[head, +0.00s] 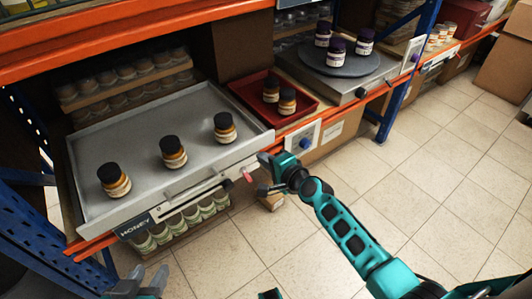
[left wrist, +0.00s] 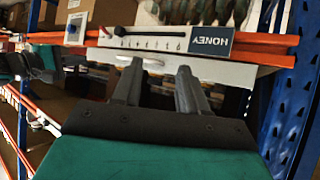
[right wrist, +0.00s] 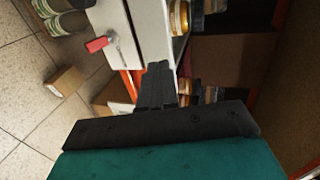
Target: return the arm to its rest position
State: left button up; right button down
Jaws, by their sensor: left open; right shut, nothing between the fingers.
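My left gripper (head: 146,278) is at the bottom left of the head view, in front of and below the grey drawer tray (head: 200,108). It is open and empty; its two spread fingers also show in the left wrist view (left wrist: 160,82). My right gripper (head: 265,170) is by the front right corner of that tray. In the right wrist view (right wrist: 160,82) its fingers are closed together with nothing between them. I cannot tell whether it touches the tray front. My right arm (head: 345,235) reaches in from the bottom right.
The tray holds three dark-lidded amber jars (head: 173,152). A red tray (head: 305,106) with two jars stands beside it. Farther right, purple-lidded jars (head: 337,50) stand on a round grey plate (head: 340,66). A blue post (left wrist: 292,100) is near my left gripper. The tiled floor (head: 440,160) at right is clear.

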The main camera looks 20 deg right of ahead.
pick_arm(q)
jog(key=shift+a+r+p, duration=0.6)
jog(key=shift+a+p, duration=0.05)
jog(key=shift+p, duration=0.3)
pick_arm(e)
jog(key=v, duration=0.8)
jog(key=shift+s, duration=0.15)
jog(key=s+a+n+g+h, duration=0.1)
jog(key=s+a+n+g, duration=0.15)
jog(key=s+n, duration=0.6)
jog(key=s+a+n+g+h, duration=0.1)
jog(key=s+a+n, duration=0.2)
jog(key=s+n, duration=0.5)
pick_arm(q)
notch_tip(320, 180, up, 11)
jog(key=s+a+y+p, duration=0.1)
jog(key=a+p, duration=0.2)
jog(key=p, duration=1.2)
jog(key=shift+s, duration=0.25)
pick_arm(e)
jog(key=d+r, duration=0.3)
jog(key=r, duration=0.8)
jog(key=shift+d+h, duration=0.2)
jog(key=shift+h, duration=0.1)
